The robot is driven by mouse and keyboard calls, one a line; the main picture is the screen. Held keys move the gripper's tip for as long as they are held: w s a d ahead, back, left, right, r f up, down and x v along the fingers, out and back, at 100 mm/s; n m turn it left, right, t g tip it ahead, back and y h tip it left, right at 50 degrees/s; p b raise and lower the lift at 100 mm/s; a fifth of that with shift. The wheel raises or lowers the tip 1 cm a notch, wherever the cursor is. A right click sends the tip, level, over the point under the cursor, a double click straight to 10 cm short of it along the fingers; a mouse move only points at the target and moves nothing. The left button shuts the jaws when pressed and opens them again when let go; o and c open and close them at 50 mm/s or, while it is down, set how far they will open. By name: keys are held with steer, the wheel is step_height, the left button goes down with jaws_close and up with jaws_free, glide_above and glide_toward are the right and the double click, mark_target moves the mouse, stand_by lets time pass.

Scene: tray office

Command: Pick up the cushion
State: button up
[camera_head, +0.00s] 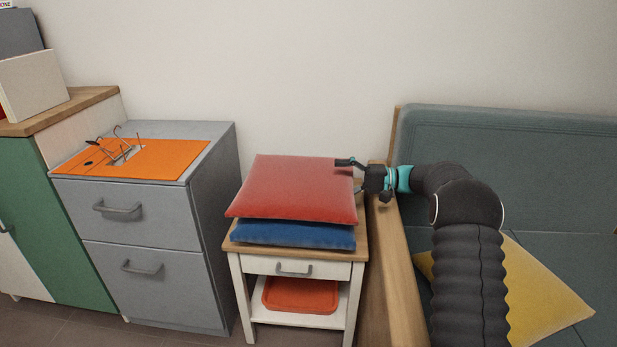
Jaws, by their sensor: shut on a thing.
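A red cushion (295,186) lies flat on top of a blue cushion (292,235) on a small side table (357,253). A yellow cushion (540,300) lies on the sofa at the right, partly hidden behind my arm. My gripper (350,172) reaches in from the right and is shut on the right edge of the red cushion. One finger shows at the cushion's top right; the other is mostly hidden. I cannot tell whether the red cushion still touches the blue one.
A wooden sofa armrest (392,270) stands beside the side table, under my arm. A grey drawer cabinet (140,255) on the left carries an orange folder (165,158) and glasses (120,150). An orange tray (300,295) is on the table's lower shelf.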

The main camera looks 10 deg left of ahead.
mark_target(332, 164)
steer(key=shift+r, duration=0.15)
steer(key=shift+r, duration=0.65)
step_height(332, 164, up, 3)
steer(key=shift+f, duration=0.15)
steer(key=s+d+r, duration=0.6)
steer(key=d, duration=0.3)
steer(key=shift+s+d+r+b, duration=0.3)
steer(key=shift+d+r+b, duration=0.05)
steer(key=shift+r+b, duration=0.1)
